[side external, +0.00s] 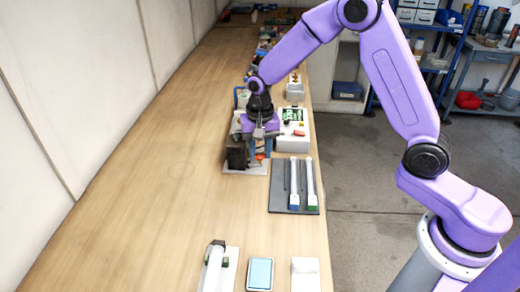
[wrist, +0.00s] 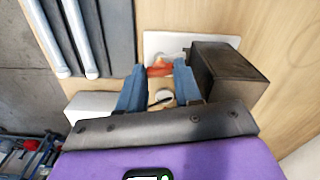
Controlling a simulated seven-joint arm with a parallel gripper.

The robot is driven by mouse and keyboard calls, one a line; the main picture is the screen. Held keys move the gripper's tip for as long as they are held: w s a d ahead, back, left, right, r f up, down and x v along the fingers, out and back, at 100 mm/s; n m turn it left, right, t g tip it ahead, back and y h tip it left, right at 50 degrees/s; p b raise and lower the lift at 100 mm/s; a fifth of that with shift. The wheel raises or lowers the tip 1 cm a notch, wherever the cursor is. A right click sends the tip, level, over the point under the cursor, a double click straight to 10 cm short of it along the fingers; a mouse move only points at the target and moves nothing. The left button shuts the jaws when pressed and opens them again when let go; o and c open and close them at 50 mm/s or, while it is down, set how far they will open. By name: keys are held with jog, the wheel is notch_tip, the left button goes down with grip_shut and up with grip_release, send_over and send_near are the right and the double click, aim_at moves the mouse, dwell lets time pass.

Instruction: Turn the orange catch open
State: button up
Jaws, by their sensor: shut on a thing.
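The orange catch (wrist: 160,70) shows between the tips of my gripper's two blue fingers (wrist: 159,75) in the wrist view. My gripper is shut on it, pointing down. In the side view the catch (side external: 260,156) is a small orange spot low beside the dark box (side external: 236,155), mostly hidden by my gripper (side external: 261,147). The dark box (wrist: 230,72) stands right of the fingers in the wrist view, on a white base plate (wrist: 152,40). How far the catch is turned cannot be told.
A dark grey mat (side external: 279,199) with two white tubes (side external: 294,190) lies in front of the unit. A white block (side external: 288,143) with green and red items stands at its right. Other objects line the table's right edge; the wooden table (side external: 140,200) is clear at left.

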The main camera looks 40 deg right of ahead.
jog(key=n, duration=0.4)
jog(key=shift+n, duration=0.3)
jog(key=n, duration=0.3)
jog(key=shift+n, duration=0.4)
jog(key=n, duration=0.3)
jog(key=shift+n, duration=2)
jog(key=o, duration=0.8)
jog(key=shift+c, duration=0.2)
jog(key=shift+r, duration=0.1)
notch_tip(320, 180, up, 17)
jog(key=shift+r, duration=0.15)
